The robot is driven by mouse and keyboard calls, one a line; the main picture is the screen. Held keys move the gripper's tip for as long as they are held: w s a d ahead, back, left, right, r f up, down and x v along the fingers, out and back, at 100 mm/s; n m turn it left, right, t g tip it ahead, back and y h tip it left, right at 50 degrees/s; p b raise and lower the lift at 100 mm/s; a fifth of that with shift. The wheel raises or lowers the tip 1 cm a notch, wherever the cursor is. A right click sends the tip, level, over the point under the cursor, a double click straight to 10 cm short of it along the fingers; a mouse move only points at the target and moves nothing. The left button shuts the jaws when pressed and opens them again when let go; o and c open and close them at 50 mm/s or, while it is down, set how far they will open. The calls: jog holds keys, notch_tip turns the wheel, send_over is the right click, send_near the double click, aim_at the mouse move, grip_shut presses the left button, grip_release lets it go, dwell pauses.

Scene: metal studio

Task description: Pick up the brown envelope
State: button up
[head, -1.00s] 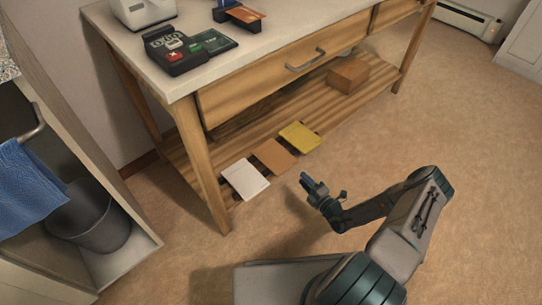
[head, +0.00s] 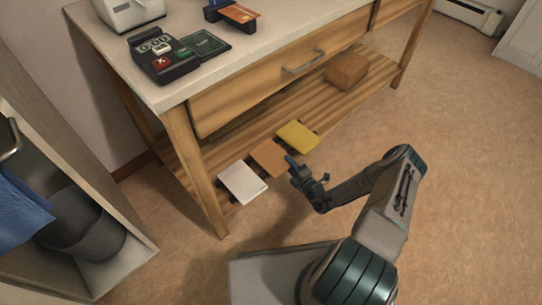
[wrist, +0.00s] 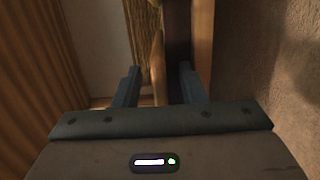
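The brown envelope (head: 266,158) lies on the slatted lower shelf, between a white envelope (head: 243,183) and a yellow envelope (head: 298,135), its front end at the shelf's front edge. My gripper (head: 290,160) is just off that end, close to the brown envelope's right front corner. In the wrist view my gripper (wrist: 158,86) is open, with its two fingers apart. A thin tan edge, which looks like the brown envelope (wrist: 157,65), shows between the fingers. I cannot tell whether either finger touches it.
The lower shelf (head: 225,155) belongs to a wooden table with a drawer above. A cardboard box (head: 346,71) sits farther right on the shelf. A table leg (head: 195,170) stands left of the envelopes. A dark bin (head: 80,225) is at left. The floor at right is clear.

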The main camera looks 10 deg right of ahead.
jog(key=shift+a, duration=0.3)
grip_shut()
